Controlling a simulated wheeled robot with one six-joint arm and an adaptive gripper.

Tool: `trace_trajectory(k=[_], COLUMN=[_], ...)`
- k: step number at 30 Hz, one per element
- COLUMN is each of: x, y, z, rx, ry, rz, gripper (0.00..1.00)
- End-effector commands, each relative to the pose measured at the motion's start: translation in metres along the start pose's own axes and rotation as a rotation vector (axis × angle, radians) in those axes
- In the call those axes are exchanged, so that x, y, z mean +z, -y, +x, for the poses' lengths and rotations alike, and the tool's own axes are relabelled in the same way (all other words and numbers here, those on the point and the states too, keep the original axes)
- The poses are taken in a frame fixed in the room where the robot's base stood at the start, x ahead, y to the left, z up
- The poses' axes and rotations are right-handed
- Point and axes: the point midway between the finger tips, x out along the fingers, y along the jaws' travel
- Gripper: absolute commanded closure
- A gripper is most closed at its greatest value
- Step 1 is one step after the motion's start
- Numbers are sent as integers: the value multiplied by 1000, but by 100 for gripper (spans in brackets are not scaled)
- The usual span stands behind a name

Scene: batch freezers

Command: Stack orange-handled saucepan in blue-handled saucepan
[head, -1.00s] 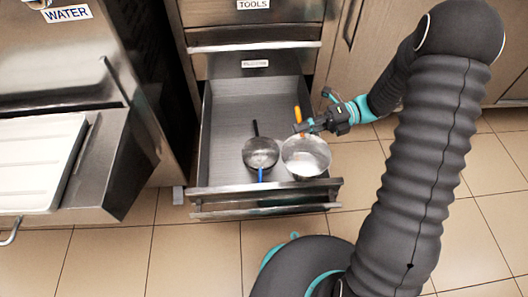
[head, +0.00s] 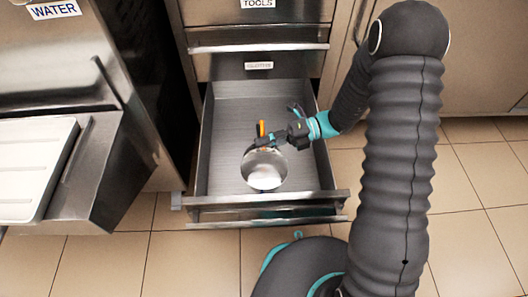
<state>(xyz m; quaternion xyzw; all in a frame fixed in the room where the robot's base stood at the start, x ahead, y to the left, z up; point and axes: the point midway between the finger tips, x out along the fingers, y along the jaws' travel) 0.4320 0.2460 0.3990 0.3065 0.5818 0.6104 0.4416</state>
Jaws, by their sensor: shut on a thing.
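The orange-handled saucepan (head: 265,170), a round shiny metal pan, is over the open drawer, with its orange handle (head: 261,128) pointing to the back. My gripper (head: 266,142) is shut on this saucepan where the handle meets the pan. The blue-handled saucepan is not visible now; the held saucepan covers the place where it stood. I cannot tell whether the two pans touch or how high the held one is.
The open metal drawer (head: 222,105) has bare floor behind and left of the pan. Its front edge (head: 265,200) is close to the pan. A steel machine labelled WATER (head: 55,10) stands left, with a white tray (head: 35,165). Closed drawers are above.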

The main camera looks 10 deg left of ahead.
Motion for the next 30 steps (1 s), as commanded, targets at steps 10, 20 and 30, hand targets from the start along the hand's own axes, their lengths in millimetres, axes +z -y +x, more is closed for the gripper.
trace_trajectory(k=[10,20,30], x=[-4,-5,-6], y=[32,40,46], z=[7,8,9], rx=[1,1,0], ry=[0,0,0], rz=[3,-1,1], gripper=[100,100,65])
